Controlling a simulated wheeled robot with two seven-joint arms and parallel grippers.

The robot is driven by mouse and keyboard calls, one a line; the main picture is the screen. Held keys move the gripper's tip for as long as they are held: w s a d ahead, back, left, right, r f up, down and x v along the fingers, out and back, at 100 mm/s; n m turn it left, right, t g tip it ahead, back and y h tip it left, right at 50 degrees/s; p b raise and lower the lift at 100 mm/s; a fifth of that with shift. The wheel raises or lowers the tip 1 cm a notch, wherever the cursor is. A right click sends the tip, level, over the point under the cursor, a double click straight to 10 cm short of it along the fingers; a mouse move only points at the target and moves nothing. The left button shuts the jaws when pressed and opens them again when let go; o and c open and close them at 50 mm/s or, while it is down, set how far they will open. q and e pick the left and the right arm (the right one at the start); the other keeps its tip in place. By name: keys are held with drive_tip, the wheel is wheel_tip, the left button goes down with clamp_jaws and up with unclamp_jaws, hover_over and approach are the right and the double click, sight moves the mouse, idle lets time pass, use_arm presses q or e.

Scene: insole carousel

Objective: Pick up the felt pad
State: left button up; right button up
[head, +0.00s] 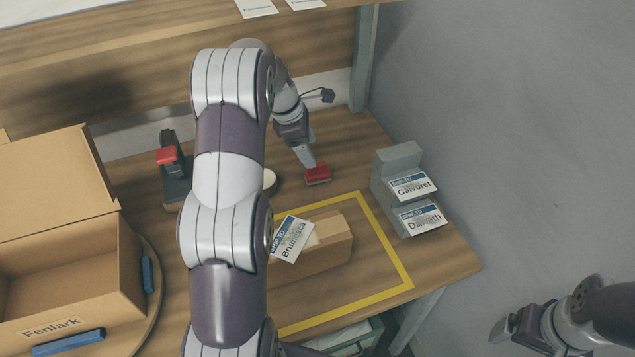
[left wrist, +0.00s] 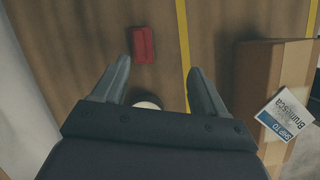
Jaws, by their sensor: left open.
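The felt pad appears to be the small red block (head: 317,175) lying on the wooden table, at the far side of the yellow outline. It also shows in the left wrist view (left wrist: 143,44), beyond the fingertips and a little left of centre. My left gripper (head: 306,158) is open and points down close to the red pad. In the left wrist view its two fingers (left wrist: 158,72) are apart, with nothing held between them. My right gripper (head: 505,327) is at the lower right, away from the table; its finger gap is unclear.
A round pale-topped object (head: 270,181) is near my left arm. A red-topped tool (head: 168,157), an open Fenlark box (head: 60,300) and a grey label stand (head: 398,158) surround it.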

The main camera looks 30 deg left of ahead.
sight(320, 172)
use_arm(q)
drive_tip(key=w+f+n, duration=0.1)
drive_tip(key=f, duration=0.3)
drive_tip(key=w+f+n+p, duration=0.1)
drive_tip(key=w+f, duration=0.1)
drive_tip(key=f, duration=0.2)
drive_tip(key=w+f+n+p, duration=0.1)
drive_tip(key=w+f, duration=0.1)
drive_tip(key=f, duration=0.2)
drive_tip(key=shift+w+d+f+t, duration=0.1)
drive_tip(key=shift+d+f+t, duration=0.1)
drive_tip(key=shift+t, duration=0.1)
drive_tip(key=shift+w+f, duration=0.1)
drive_tip(key=shift+f, duration=0.15)
drive_tip(key=c, duration=1.2)
use_arm(e)
drive_tip(key=shift+s+r, duration=0.1)
drive_tip(key=shift+r, duration=0.4)
